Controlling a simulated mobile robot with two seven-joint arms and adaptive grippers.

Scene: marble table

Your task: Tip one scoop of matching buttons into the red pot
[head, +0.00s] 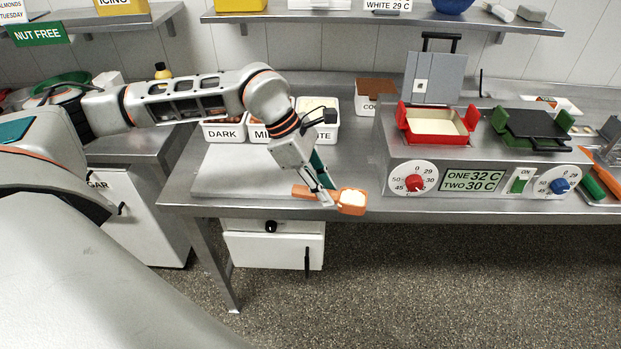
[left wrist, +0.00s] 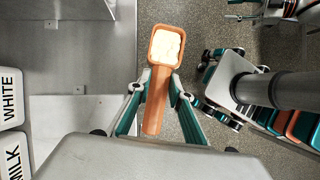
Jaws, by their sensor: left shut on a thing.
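My left gripper (head: 326,194) is shut on the handle of an orange scoop (head: 300,191), held level near the table's front edge. The scoop's bowl (head: 352,209) holds pale white stuff (left wrist: 165,46), too small to tell as single buttons. The red pot (head: 437,138) sits in the warmer to the right of the scoop; it is open and looks cream inside. Bins labelled DARK (head: 222,134), MILK (head: 259,134) and one partly hidden ending in "TE" (head: 325,135), which reads WHITE in the left wrist view (left wrist: 8,99), stand behind my left arm.
The warmer's front (head: 472,181) reads ONE 32 C, TWO 30 C. A green pot (head: 532,128) with a dark cover sits right of the red pot. A grey upright panel (head: 436,77) stands behind. A pale slab (head: 228,175) lies left of the scoop.

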